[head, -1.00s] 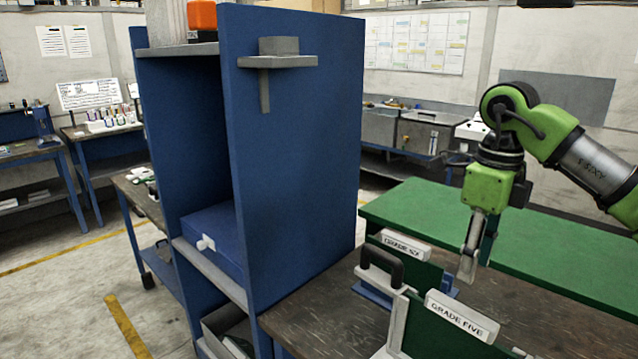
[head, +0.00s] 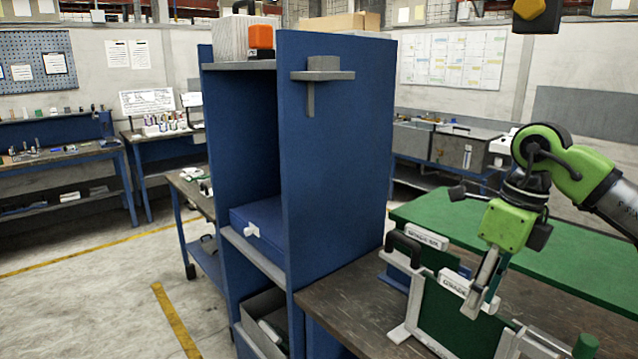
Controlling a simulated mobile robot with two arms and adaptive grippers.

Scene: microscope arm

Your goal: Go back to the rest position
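My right arm comes in from the right, and its gripper (head: 481,290) hangs pointing down over the dark worktop. Its fingers are seen edge-on, so I cannot tell whether they are open or shut. The gripper overlaps the front labelled stand (head: 446,318) in the picture; whether it touches it I cannot tell. A second labelled stand (head: 427,238) is just behind. My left gripper is not in view.
A tall blue cabinet (head: 338,170) stands at the centre, with a blue box (head: 262,222) on its shelf. A green-topped table (head: 545,262) lies behind the stands. Open floor (head: 110,285) is on the left.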

